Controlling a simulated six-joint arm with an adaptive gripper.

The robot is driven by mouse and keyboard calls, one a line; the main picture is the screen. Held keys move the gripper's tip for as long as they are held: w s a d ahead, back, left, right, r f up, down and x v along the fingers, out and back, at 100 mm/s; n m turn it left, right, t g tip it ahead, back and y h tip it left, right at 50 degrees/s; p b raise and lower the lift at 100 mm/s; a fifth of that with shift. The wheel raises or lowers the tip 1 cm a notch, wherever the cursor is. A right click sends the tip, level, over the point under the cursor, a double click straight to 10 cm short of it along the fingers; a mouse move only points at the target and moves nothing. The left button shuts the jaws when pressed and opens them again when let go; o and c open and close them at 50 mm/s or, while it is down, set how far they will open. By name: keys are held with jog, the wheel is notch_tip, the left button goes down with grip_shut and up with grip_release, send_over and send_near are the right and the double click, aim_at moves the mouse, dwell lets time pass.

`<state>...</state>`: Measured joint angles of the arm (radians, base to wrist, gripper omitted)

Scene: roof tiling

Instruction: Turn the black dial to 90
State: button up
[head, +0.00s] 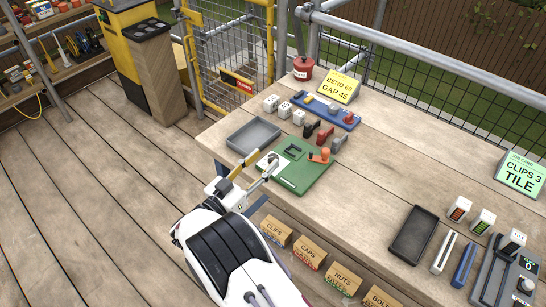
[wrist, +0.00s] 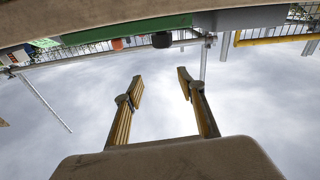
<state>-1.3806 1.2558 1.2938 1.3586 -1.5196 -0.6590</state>
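My gripper (head: 257,170) is open and empty at the near left edge of the green board (head: 310,182). Its two yellowish fingers stand apart in the wrist view (wrist: 160,76). That view is upside down, with the tabletop along its top. A dark, round, knob-like piece (wrist: 162,40) shows by the green board, in line with the gap between the fingers and apart from them. I cannot tell if it is the black dial. In the head view, another small knob (head: 525,286) sits on a grey device at the lower right, below a display reading 0.
The board bears a black bracket (head: 294,150) and an orange post (head: 325,154). A grey tray (head: 235,149) lies to its left. A yellow card (head: 340,86) reads BEND 60, GAP 45. A dark tray (head: 414,235) lies further right. The tabletop between is mostly clear.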

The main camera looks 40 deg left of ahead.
aim_at(271, 161)
jog(key=shift+d+f+n+y, duration=0.4)
jog(key=shift+f+n+y, duration=0.2)
jog(key=shift+y, duration=0.2)
jog(key=f+y, duration=0.1)
jog(key=s+f+g+y, duration=0.1)
jog(key=shift+a+f, duration=0.1)
jog(key=shift+f, duration=0.3)
jog(key=shift+x, duration=3.85)
jog(key=shift+f, duration=0.1)
grip_shut()
